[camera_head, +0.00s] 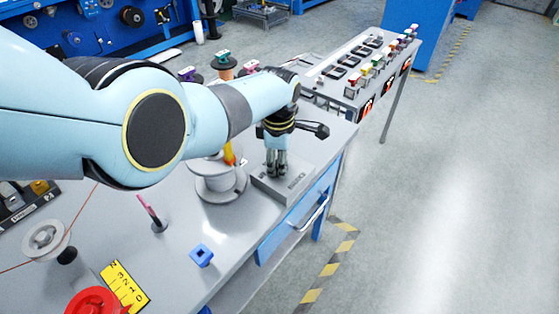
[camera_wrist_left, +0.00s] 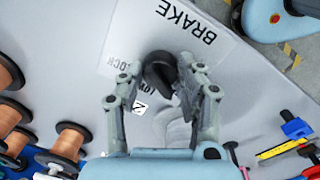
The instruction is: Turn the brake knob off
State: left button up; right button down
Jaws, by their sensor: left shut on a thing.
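The grey brake panel (camera_head: 295,183) sits near the table's right edge. In the left wrist view the panel (camera_wrist_left: 187,22) shows the word BRAKE, with smaller labels partly covered beside the knob. The dark brake knob (camera_wrist_left: 158,66) stands between my left fingertips. My left gripper (camera_head: 276,167) points down over the panel and is shut on the knob; it fills the lower middle of the left wrist view (camera_wrist_left: 160,75). In the head view the fingers hide the knob. The knob's exact setting is hard to read. My right gripper is not in view.
A grey spool (camera_head: 221,183) stands close left of the panel. A blue block (camera_head: 201,256), a yellow numbered plate (camera_head: 124,288) and a red wheel (camera_head: 91,301) lie nearer the front. Copper spools (camera_wrist_left: 70,145) show in the wrist view. A second bench (camera_head: 400,60) stands behind.

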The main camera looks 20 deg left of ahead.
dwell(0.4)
pick_arm(q)
jog(key=o, duration=1.1)
jog(key=shift+o, duration=0.2)
notch_tip(320, 180, up, 12)
jog(key=shift+s, duration=0.4)
